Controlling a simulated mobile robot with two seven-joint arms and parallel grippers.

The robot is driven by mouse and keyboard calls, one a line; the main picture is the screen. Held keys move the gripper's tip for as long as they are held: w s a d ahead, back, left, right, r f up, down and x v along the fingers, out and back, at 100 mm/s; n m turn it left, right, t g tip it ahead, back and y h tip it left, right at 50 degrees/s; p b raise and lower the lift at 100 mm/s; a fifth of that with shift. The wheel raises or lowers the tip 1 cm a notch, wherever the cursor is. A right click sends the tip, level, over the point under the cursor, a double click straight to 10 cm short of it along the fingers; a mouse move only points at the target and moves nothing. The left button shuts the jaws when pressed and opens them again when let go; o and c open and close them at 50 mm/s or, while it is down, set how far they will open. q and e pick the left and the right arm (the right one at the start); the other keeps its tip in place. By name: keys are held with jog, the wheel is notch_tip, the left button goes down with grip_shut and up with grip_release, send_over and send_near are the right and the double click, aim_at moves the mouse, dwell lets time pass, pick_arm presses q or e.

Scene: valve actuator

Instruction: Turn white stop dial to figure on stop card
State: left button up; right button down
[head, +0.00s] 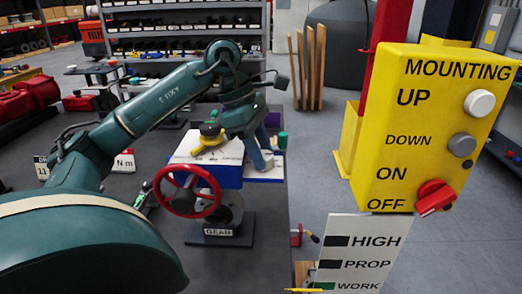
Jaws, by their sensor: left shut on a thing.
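The valve actuator (225,172) is a blue box with a white top, in the middle of the head view. A yellow part with a dark knob (209,136) sits on its top, and a red handwheel (187,192) is on its front. My left gripper (262,155) points down at the right side of the actuator. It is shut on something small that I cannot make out. The white stop dial is not clearly visible. A white card reading "N m" (124,161) stands left of the actuator; I cannot tell whether it is the stop card. My right gripper is not in view.
A yellow control box (420,130) with UP, DOWN, ON and OFF labels fills the right side. A sign reading HIGH, PROP, WORK (361,253) is below it. Shelves (180,30) stand behind. Red equipment (30,97) is at the left.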

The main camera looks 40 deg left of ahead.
pick_arm(q)
jog(key=n+t+b, duration=0.1)
jog(key=n, duration=0.2)
jog(key=shift+s+n+y, duration=0.1)
jog(key=shift+n+y, duration=0.2)
jog(key=shift+d+n+t+y, duration=0.1)
jog(key=shift+n+t+y, duration=0.45)
jog(key=shift+n, duration=1.25)
jog(key=o, duration=1)
jog(key=p+v, duration=0.1)
jog(key=v, duration=1.2)
jog(key=shift+s+r+p, duration=0.1)
jog(key=shift+p, duration=0.2)
